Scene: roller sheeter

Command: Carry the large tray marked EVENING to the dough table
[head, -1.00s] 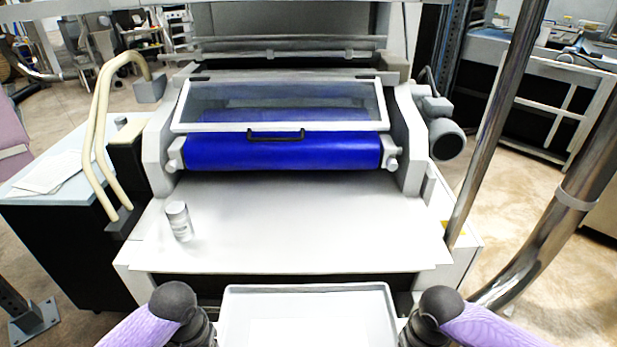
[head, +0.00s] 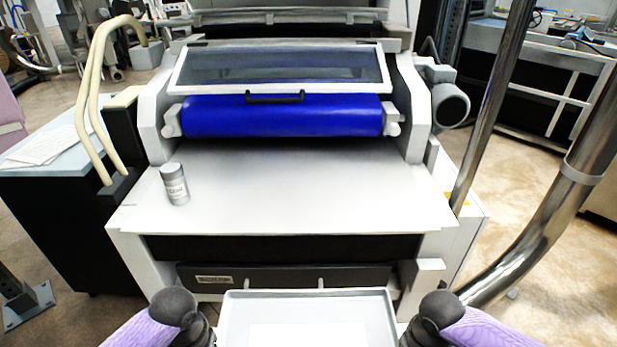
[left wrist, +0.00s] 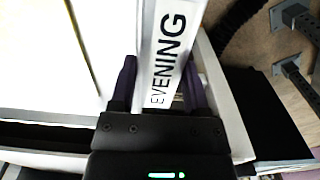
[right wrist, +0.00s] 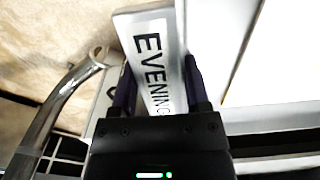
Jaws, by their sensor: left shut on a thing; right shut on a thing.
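The large white tray (head: 235,318) is at the bottom middle of the head view, held between my two arms. Its end wall marked EVENING shows in the left wrist view (left wrist: 167,50) and in the right wrist view (right wrist: 150,55). My left gripper (left wrist: 160,85) is shut on the left wall of the tray. My right gripper (right wrist: 158,85) is shut on the right wall. In the head view the fingers of both grippers are hidden. The dough table is not clearly identifiable; a white flat bed (head: 290,205) lies in front of the blue roller (head: 280,117).
A small grey-and-white canister (head: 174,184) stands on the left of the white bed. A clear guard (head: 280,68) sits above the roller. Metal poles (head: 495,105) rise on the right. A dark cabinet with papers (head: 45,148) stands at the left.

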